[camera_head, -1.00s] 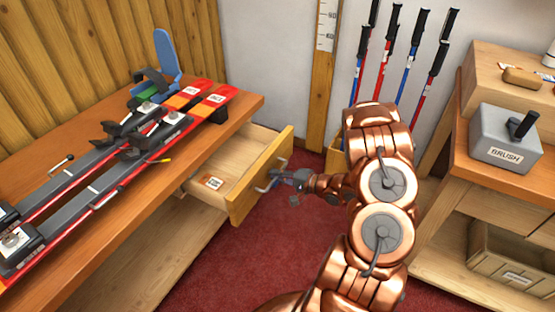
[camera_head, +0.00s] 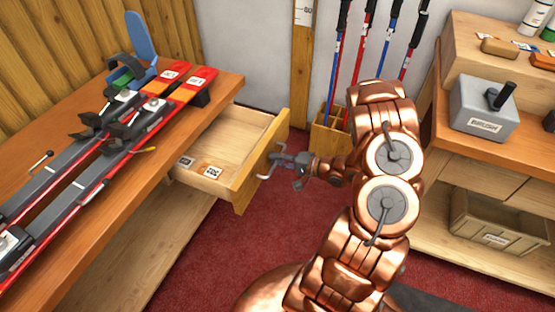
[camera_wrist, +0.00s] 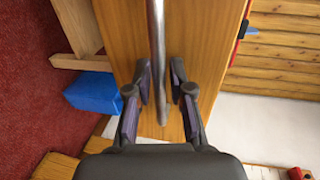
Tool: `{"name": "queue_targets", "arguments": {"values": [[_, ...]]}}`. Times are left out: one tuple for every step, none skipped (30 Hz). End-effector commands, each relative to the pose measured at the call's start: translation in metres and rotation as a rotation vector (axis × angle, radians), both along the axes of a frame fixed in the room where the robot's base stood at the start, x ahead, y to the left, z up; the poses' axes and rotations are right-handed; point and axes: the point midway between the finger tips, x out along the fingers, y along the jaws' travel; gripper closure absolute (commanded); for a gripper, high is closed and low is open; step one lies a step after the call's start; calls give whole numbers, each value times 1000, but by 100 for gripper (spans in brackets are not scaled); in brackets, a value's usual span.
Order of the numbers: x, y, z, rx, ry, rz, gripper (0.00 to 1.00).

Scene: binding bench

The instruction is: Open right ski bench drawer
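The ski bench drawer (camera_head: 222,160) at the right end of the ski bench (camera_head: 110,190) is pulled well out, and its inside shows two small labelled cards (camera_head: 212,171). Its wooden front (camera_head: 262,165) carries a metal bar handle (camera_head: 265,176). My gripper (camera_head: 279,160) is at this handle, outside the drawer front. In the wrist view, the handle (camera_wrist: 157,50) runs between the two fingers of my gripper (camera_wrist: 161,84). The fingers stand apart, with a narrow gap seen on both sides of the bar; contact with it cannot be made out.
Skis (camera_head: 105,150) lie on the bench top. Ski poles (camera_head: 370,50) stand in a wooden holder (camera_head: 328,137) by the back wall. At right, a second bench (camera_head: 460,150) holds a grey box (camera_head: 484,108), with a wooden crate (camera_head: 495,222) below. Red carpet (camera_head: 200,270) lies clear between the benches.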

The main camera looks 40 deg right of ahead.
Motion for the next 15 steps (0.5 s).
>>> {"name": "queue_targets", "arguments": {"values": [[0,0,0,0,0,1,71],[0,0,0,0,0,1,67],[0,0,0,1,1,1,63],[0,1,0,1,1,1,63],[0,1,0,1,1,2,63],[0,1,0,1,1,2,63],[0,1,0,1,1,2,63],[0,1,0,1,1,2,63],[0,1,0,1,1,2,63],[0,1,0,1,1,2,63],[0,1,0,1,1,2,63],[-1,0,0,1,2,2,63],[-1,0,0,1,2,2,63],[-2,-1,0,1,2,2,63],[-4,-2,1,0,1,1,63]]}}
